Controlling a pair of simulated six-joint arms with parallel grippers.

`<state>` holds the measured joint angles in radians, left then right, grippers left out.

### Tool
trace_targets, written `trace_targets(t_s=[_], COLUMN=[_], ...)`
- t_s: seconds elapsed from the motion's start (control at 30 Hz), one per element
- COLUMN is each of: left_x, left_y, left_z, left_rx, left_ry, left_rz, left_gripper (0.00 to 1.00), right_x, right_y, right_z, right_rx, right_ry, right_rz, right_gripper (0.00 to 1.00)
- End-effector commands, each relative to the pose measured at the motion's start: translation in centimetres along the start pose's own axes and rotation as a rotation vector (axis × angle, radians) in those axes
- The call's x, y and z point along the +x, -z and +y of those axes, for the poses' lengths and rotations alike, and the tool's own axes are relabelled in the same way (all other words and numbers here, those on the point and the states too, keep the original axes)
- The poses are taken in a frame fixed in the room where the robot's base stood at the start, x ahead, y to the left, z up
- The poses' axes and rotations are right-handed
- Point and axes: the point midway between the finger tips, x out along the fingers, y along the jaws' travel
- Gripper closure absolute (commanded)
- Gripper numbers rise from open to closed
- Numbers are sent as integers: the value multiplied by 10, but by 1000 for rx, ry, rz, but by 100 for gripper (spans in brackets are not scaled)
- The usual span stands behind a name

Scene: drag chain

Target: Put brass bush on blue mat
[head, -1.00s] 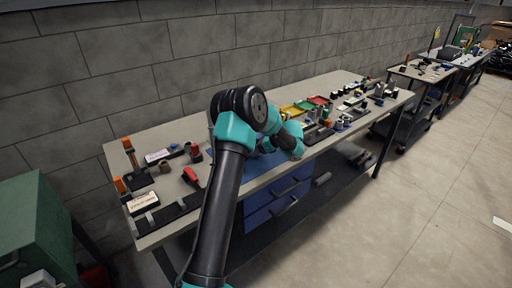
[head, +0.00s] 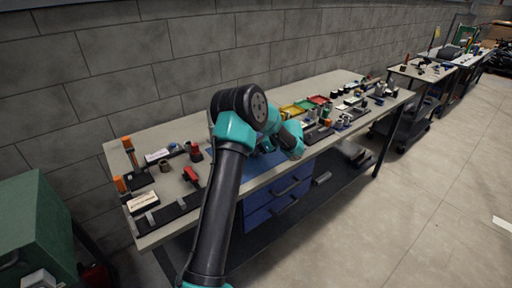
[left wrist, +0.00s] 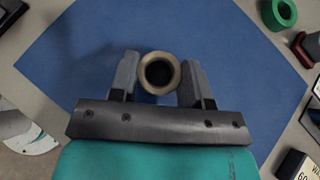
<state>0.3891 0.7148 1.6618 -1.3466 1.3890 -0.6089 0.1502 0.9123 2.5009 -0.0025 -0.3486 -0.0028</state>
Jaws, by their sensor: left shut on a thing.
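The brass bush (left wrist: 159,57) is a short hollow ring, seen end-on in the left wrist view. My left gripper (left wrist: 158,74) is shut on it, with one grey finger on each side. The blue mat (left wrist: 90,45) fills most of the view behind and around the bush. I cannot tell whether the bush touches the mat. In the head view the blue mat (head: 263,162) shows on the bench beside my left arm, partly covered by it. The gripper tips and the bush are largely hidden there. My right gripper is in neither view.
A green ring (left wrist: 280,12) lies at the mat's upper right edge. On the bench (head: 120,153), a red clamp-like part (head: 191,174) and a labelled block (head: 143,201) lie left of my arm. Yellow (head: 292,111) and red trays stand beyond it.

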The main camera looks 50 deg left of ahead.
Motion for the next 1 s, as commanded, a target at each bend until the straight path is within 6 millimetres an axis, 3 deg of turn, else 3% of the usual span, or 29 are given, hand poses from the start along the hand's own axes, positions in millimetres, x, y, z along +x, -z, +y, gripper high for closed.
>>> trace_targets(t_s=[1.0], left_x=[6], left_y=[9], left_z=[0], left_rx=[-1], left_ry=[0], left_rz=[0], left_gripper=[90], right_x=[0], right_y=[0], right_z=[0], right_rx=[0], right_ry=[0], right_rz=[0], right_gripper=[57])
